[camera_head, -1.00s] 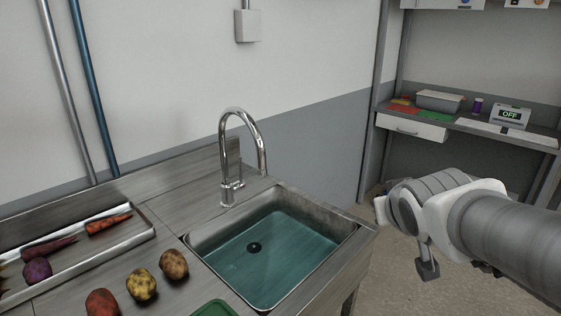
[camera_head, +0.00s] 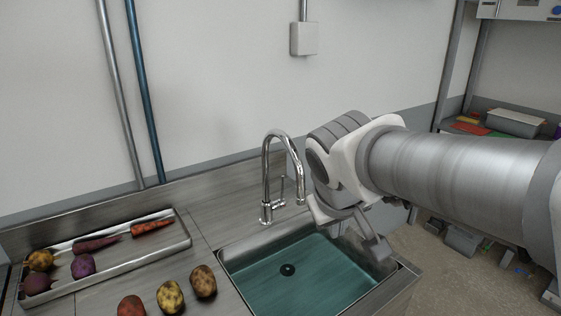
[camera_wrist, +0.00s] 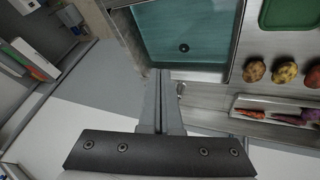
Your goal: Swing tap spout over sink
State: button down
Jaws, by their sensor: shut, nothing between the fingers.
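The chrome tap (camera_head: 266,175) stands behind the sink in the head view. Its arched spout (camera_head: 297,160) bends to the right, with its end near the sink's back rim; I cannot tell whether it is over the basin. The steel sink (camera_head: 228,268) holds teal water with a dark drain; it also shows in the wrist view (camera_wrist: 232,52). My gripper (camera_head: 380,250) is to the right of the tap, above the sink's right side. In the wrist view my gripper's fingers (camera_wrist: 160,74) are together and empty. A small chrome part of the tap (camera_wrist: 180,88) shows just right of them.
A steel tray (camera_head: 185,240) with carrots and other roots lies left of the sink. Several potatoes (camera_head: 170,297) lie on the counter in front of it. A green board (camera_wrist: 285,16) shows in the wrist view. A wall box (camera_head: 303,40) hangs above the tap. Shelving stands at right.

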aim_at(300, 194)
jog(key=w+a+r+n+t+p, duration=0.1)
jog(key=w+a+r+n+p, duration=0.25)
jog(key=w+a, duration=0.7)
jog(key=w+d+r+p+x, duration=0.1)
jog(key=d+x, duration=0.1)
jog(key=x, duration=1)
jog(key=shift+p, duration=0.3)
jog(key=shift+w+d, duration=0.45)
jog(key=shift+d, duration=0.45)
jog(key=shift+s+a+b, duration=0.1)
jog(key=shift+b, duration=0.2)
